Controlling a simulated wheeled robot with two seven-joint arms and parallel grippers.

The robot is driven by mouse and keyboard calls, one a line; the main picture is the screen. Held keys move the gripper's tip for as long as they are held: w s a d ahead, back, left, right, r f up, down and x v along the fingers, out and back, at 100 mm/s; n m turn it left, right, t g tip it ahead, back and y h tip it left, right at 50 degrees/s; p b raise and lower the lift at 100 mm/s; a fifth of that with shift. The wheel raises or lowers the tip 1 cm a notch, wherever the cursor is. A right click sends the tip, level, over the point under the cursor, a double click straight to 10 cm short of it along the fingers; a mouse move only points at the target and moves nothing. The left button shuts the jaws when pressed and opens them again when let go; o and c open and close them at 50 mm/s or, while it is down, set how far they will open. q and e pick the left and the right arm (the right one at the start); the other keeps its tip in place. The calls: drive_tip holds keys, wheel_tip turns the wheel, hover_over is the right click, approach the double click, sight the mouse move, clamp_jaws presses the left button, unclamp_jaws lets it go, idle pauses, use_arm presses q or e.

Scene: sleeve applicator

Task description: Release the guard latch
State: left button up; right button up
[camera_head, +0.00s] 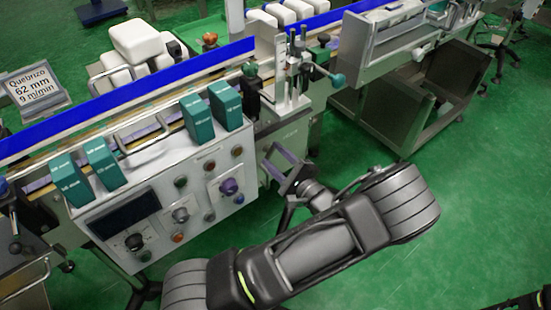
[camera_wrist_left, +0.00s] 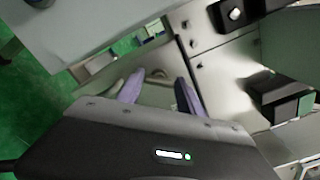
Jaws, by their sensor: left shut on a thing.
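My left gripper (camera_head: 282,163) is at the right end of the conveyor's control cabinet, below the applicator head. In the left wrist view its two purple fingers (camera_wrist_left: 160,92) stand a little apart and are shut on a small pale curved piece (camera_wrist_left: 158,74), which looks like the guard latch. The fingers hide part of it, and its exact shape and position are hard to tell. In the head view my left gripper and wrist cover this piece. My right gripper is not in view.
The white control panel (camera_head: 165,215) with knobs and a dark display is left of my gripper. Teal cartons (camera_head: 226,105) stand on the conveyor.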

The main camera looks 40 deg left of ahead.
use_arm(q)
drive_tip(key=n+b, duration=0.1)
drive_tip(key=n, duration=0.3)
drive_tip(key=shift+s+f+n+b, duration=0.1)
drive_tip(key=shift+f+n+b, duration=0.1)
drive_tip(key=shift+n+b, duration=0.85)
drive_tip(key=shift+n, duration=0.85)
drive_tip(key=o, duration=1.4)
drive_tip(key=v, duration=0.7)
drive_tip(key=shift+s+d, duration=0.1)
drive_tip(key=shift+d, duration=0.3)
